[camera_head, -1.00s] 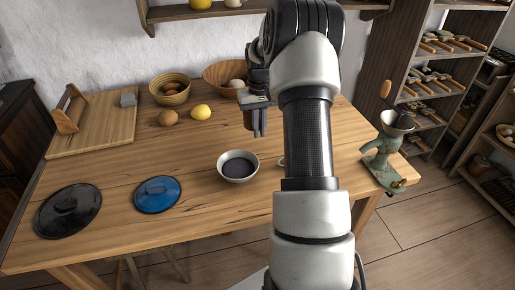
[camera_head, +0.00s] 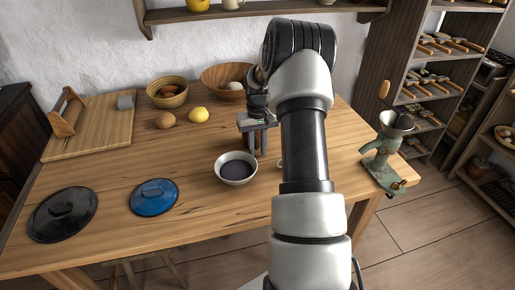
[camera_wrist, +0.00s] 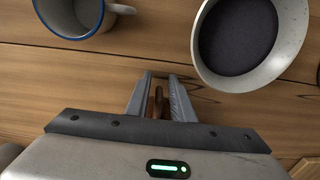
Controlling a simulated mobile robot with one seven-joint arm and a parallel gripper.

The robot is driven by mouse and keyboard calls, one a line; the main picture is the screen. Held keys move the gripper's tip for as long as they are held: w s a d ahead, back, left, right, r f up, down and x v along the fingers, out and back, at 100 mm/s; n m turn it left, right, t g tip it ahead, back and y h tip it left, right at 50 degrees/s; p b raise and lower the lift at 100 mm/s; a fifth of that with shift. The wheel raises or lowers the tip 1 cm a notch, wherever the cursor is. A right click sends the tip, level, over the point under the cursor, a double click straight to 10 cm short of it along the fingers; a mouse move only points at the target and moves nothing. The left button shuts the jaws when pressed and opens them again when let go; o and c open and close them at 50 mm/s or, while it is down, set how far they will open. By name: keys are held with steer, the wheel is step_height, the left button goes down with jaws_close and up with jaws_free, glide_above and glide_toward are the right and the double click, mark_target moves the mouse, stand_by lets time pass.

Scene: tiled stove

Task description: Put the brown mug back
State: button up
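I cannot make out a brown mug for certain in either view; part of the table is hidden behind my arm. My gripper (camera_head: 257,149) points down over the table, just behind the white bowl with a dark inside (camera_head: 236,168). In the wrist view its fingers (camera_wrist: 160,82) stand apart, with narrow brown shapes between them that I cannot identify. A white mug with a blue rim (camera_wrist: 75,18) is at the upper left of the wrist view, and the bowl (camera_wrist: 285,60) is at the upper right.
A black lid (camera_head: 62,212) and a blue lid (camera_head: 154,197) lie at the table's left front. Baskets (camera_head: 166,95), a lemon (camera_head: 199,114) and a cutting board (camera_head: 100,128) are behind. A green grinder (camera_head: 386,160) stands at the right edge. A wall shelf (camera_head: 250,12) holds a yellow vessel (camera_head: 198,5).

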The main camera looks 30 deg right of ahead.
steer(key=shift+o, duration=0.3)
steer(key=shift+r, duration=0.1)
step_height(320, 180, up, 12)
steer(key=p, duration=0.2)
